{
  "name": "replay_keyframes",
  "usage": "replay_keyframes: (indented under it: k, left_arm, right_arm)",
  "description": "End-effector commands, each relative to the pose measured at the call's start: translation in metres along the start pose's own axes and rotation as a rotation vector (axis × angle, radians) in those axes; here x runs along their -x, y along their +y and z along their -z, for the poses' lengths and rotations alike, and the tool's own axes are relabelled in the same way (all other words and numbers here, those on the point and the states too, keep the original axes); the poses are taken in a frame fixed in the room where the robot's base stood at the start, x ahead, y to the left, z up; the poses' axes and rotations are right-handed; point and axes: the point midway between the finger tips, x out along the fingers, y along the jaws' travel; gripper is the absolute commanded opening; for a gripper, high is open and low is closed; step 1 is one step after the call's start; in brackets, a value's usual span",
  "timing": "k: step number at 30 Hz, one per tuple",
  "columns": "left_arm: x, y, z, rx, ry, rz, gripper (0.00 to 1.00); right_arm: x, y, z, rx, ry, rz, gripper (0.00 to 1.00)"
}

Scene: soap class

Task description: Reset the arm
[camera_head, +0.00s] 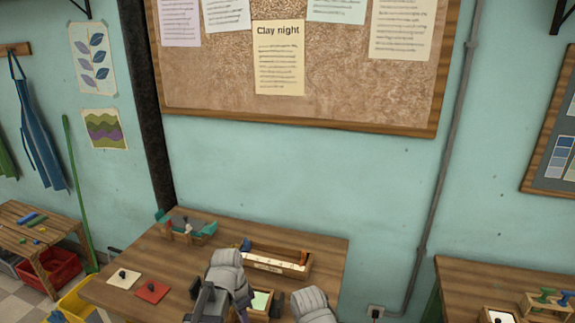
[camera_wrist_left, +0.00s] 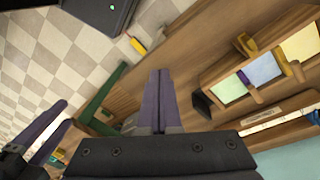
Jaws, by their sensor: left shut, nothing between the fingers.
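My left gripper (camera_wrist_left: 158,74) shows in the left wrist view with its two purple fingers pressed together and nothing between them. It is above the brown wooden table, beside a wooden compartment tray (camera_wrist_left: 205,76). In the head view the grey left arm stands over the table (camera_head: 185,260), and its fingertips are hard to make out. In the head view only a grey part of my right arm shows at the bottom edge.
A long wooden box (camera_head: 300,269) lies at the table's back right. A red tile (camera_head: 156,296) and a cream tile (camera_head: 119,283) lie at the left. A teal-ended rack (camera_head: 203,232) stands at the back left. A yellow crate (camera_head: 70,308) sits left of the table.

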Motion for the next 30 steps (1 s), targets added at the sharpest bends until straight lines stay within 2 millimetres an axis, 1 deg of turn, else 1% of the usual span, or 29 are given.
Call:
replay_keyframes:
  k: [1, 3, 6, 10, 12, 15, 30]
  left_arm:
    - [-0.004, 0.029, -0.003, 0.068, -0.030, 0.017, 0.00]
    - [-0.008, 0.054, -0.004, 0.184, -0.066, 0.051, 0.00]
    - [-0.012, 0.084, -0.009, 0.332, -0.100, 0.103, 0.00]
    - [-0.014, 0.109, -0.014, 0.477, -0.118, 0.162, 0.00]
    - [-0.015, 0.117, -0.016, 0.530, -0.121, 0.185, 0.00]
    - [-0.015, 0.123, -0.018, 0.576, -0.122, 0.205, 0.00]
    - [-0.015, 0.124, -0.017, 0.596, -0.121, 0.211, 0.00]
  right_arm:
    - [0.000, 0.000, 0.000, 0.000, 0.000, 0.000, 0.50]
    - [-0.001, 0.000, 0.000, 0.000, 0.000, 0.000, 0.50]
    - [-0.001, 0.000, 0.000, 0.000, 0.000, 0.000, 0.50]
    - [-0.001, 0.000, 0.000, 0.000, 0.000, 0.000, 0.50]
    - [-0.001, 0.000, 0.000, 0.000, 0.000, 0.000, 0.50]
    - [-0.001, 0.000, 0.000, 0.000, 0.000, 0.000, 0.50]
    - [-0.001, 0.000, 0.000, 0.000, 0.000, 0.000, 0.50]
